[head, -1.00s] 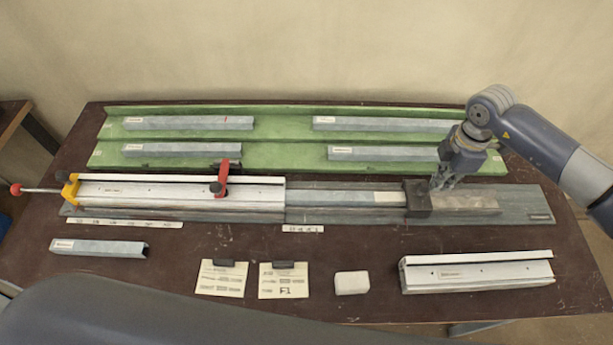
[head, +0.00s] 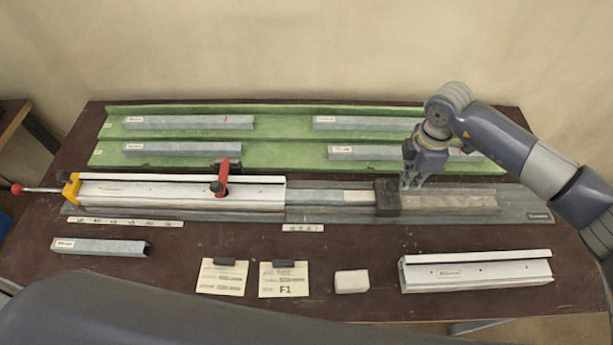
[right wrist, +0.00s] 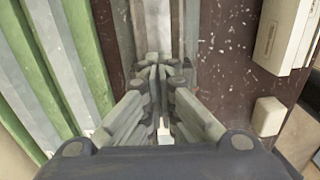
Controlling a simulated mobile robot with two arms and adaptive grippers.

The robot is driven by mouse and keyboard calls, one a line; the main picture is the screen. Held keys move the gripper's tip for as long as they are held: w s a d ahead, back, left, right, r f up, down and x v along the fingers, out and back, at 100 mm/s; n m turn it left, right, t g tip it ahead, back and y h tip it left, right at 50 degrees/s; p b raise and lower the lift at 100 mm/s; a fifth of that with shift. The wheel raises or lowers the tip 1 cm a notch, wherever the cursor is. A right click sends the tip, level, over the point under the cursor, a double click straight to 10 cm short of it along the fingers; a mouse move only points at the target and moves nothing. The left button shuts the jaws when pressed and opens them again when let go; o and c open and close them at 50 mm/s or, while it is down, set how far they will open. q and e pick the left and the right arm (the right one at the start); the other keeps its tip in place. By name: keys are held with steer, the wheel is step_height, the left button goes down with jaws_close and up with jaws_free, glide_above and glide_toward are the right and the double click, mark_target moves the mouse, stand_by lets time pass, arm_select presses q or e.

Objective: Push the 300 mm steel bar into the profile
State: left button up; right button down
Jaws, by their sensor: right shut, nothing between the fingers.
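The steel bar (head: 325,197), grey with a pale label near its right end, lies in the guide to the right of the white profile (head: 130,192). Its left end is hidden, apparently inside the profile's right opening. A dark block (head: 387,197) stands at the bar's right end. My right gripper (head: 407,182) is shut and empty, pointing down just right of the block, close against it. Whether they touch is hard to tell. In the right wrist view its fingers (right wrist: 158,68) are together and hide part of the guide. My left gripper is not in view.
A red clamp (head: 222,178) and a yellow stop (head: 71,190) hold the profile. A green rack (head: 280,157) with several grey bars lies behind. A spare profile (head: 475,280), a white block (head: 351,282), two cards and a short grey bar (head: 98,247) lie in front.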

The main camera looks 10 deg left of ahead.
glide_above(362, 195)
steer(key=shift+b, duration=0.3)
steer(key=shift+s+a+b, duration=0.2)
steer(key=shift+a+b, duration=0.05)
steer(key=shift+a, duration=1.1)
steer(key=shift+s+a+b, duration=0.15)
steer(key=shift+a+b, duration=0.1)
steer(key=shift+a, duration=1.1)
steer(key=shift+s+a+b, duration=0.2)
steer(key=shift+a+b, duration=0.05)
steer(key=shift+a, duration=1.1)
steer(key=shift+s+a, duration=0.1)
steer(key=shift+a, duration=0.4)
steer(key=shift+d, duration=0.1)
steer(key=shift+d, duration=0.7)
steer(key=shift+r, duration=0.15)
step_height(362, 195, up, 7)
steer(key=p, duration=0.4)
